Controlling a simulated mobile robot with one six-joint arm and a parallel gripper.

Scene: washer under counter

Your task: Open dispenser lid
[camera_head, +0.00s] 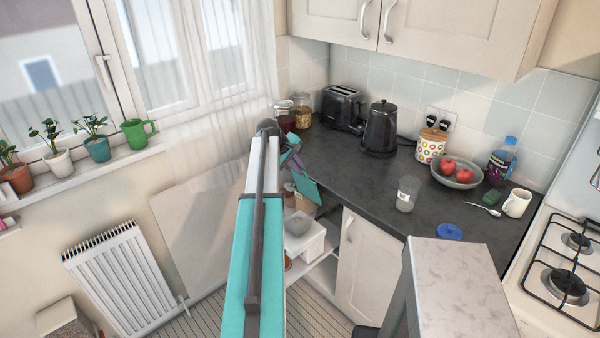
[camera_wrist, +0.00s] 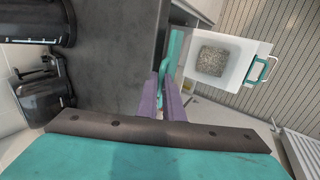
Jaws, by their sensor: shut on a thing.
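A white open-topped dispenser (camera_wrist: 236,84) with a teal handle and grey granular contents shows in the wrist view. In the head view it (camera_head: 311,242) sits low beside the counter's left end. A teal panel (camera_head: 306,188), which looks like its lid, stands steeply tilted above it. In the wrist view the lid (camera_wrist: 175,55) is seen nearly edge-on, left of the white box. My gripper's purple fingers (camera_wrist: 166,88) are shut on this teal lid. In the head view my gripper (camera_head: 291,160) is partly hidden behind my arm, so the exact grip is unclear.
The dark counter (camera_head: 345,170) is close to the right of my gripper, with a kettle (camera_head: 381,130), toaster (camera_head: 342,105) and jars (camera_head: 302,110) on it. A radiator (camera_head: 118,275) and plant sill are left. A glass (camera_head: 407,193) stands near the counter's front edge.

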